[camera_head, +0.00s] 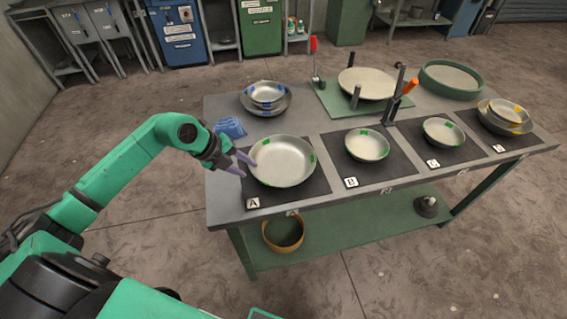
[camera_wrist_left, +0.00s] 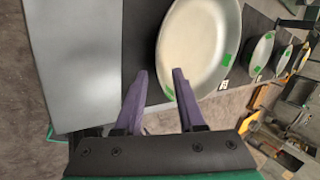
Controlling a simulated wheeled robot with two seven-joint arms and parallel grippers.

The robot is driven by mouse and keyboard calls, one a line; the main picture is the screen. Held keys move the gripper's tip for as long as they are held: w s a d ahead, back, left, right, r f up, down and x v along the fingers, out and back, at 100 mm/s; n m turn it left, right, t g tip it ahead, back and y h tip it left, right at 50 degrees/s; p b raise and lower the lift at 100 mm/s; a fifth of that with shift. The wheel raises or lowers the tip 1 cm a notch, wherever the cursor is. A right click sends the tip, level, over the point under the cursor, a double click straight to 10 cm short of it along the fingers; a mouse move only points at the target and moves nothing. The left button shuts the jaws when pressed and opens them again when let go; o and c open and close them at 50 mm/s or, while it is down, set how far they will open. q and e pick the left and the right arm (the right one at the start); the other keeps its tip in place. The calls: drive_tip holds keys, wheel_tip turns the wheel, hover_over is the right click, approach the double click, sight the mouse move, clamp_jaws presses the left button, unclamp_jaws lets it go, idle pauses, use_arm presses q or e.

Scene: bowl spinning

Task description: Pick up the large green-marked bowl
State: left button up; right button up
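The large green-marked bowl (camera_head: 284,163) is a wide, shallow metal bowl with green marks on its rim. It sits upright on the dark mat labelled A, and also shows in the left wrist view (camera_wrist_left: 203,38). My left gripper (camera_head: 248,164) is open at the bowl's left rim, with purple fingers pointing toward it. In the left wrist view the open gripper (camera_wrist_left: 160,73) has one finger overlapping the bowl and the other just outside its edge. I cannot tell whether either finger touches the rim. My right gripper is not in view.
Smaller green-marked bowls sit on mat B (camera_head: 367,146) and mat C (camera_head: 443,133). Yellow-marked bowls (camera_head: 503,115) are stacked on mat D. Blue-marked bowls (camera_head: 266,96), a pale round disc (camera_head: 367,83) and a green-rimmed round tray (camera_head: 451,79) stand behind. A blue item (camera_head: 230,128) lies near the gripper.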

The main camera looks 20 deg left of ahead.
sight(253, 171)
use_arm(q)
drive_tip(key=p+x, duration=0.1)
drive_tip(key=x, duration=0.3)
drive_tip(key=shift+w+d+f, duration=0.15)
drive_tip(key=shift+f, duration=0.2)
clamp_jaws()
drive_tip(key=shift+r, duration=0.1)
idle(0.9)
